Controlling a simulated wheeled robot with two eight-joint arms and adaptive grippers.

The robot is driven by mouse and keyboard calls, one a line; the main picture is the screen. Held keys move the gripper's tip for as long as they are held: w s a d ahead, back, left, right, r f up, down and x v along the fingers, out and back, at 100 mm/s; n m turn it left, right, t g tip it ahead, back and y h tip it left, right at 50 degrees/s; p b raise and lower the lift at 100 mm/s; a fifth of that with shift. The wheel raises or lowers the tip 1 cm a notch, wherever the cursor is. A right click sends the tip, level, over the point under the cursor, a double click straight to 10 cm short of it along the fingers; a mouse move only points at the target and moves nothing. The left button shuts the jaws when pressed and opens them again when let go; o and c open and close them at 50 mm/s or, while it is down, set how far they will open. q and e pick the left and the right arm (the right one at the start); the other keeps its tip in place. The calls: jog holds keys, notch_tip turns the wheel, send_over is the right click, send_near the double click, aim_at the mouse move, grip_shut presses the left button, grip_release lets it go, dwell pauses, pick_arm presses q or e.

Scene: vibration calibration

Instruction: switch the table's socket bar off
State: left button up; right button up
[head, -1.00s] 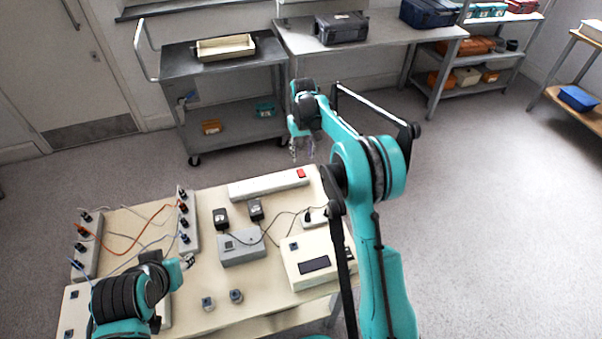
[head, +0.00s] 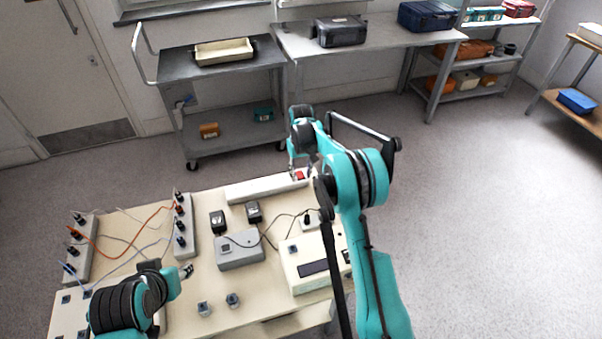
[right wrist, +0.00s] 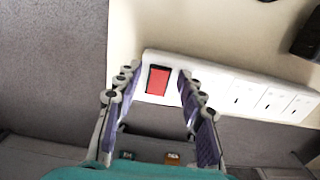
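The white socket bar (head: 262,188) lies along the far edge of the cream table (head: 190,315). Its red switch (head: 299,175) is at the right end in the head view. In the right wrist view the red switch (right wrist: 158,80) and a row of sockets (right wrist: 255,96) show clearly. My right gripper (head: 302,168) is at the switch end of the bar. Its fingers (right wrist: 158,75) are apart, on either side of the switch in the picture, with nothing between them; contact cannot be told. My left gripper (head: 187,271) is over the table's left part, its finger opening too small to tell.
Two black adapters (head: 217,222), a grey box (head: 240,250) and a cream meter box (head: 310,265) stand on the table. Terminal strips with cables (head: 186,228) are at the left. A grey cart (head: 230,95) stands behind, with clear floor between.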

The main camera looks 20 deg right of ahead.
aim_at(299, 171)
grip_shut()
jog(key=shift+w+r+g+p, duration=0.15)
jog(key=shift+w+g+p, duration=0.15)
jog(key=shift+g+p, duration=0.3)
jog(key=shift+w+g, duration=0.1)
jog(key=shift+g, duration=0.7)
grip_release()
jog(key=shift+r, duration=0.1)
jog(key=shift+v, duration=3.65)
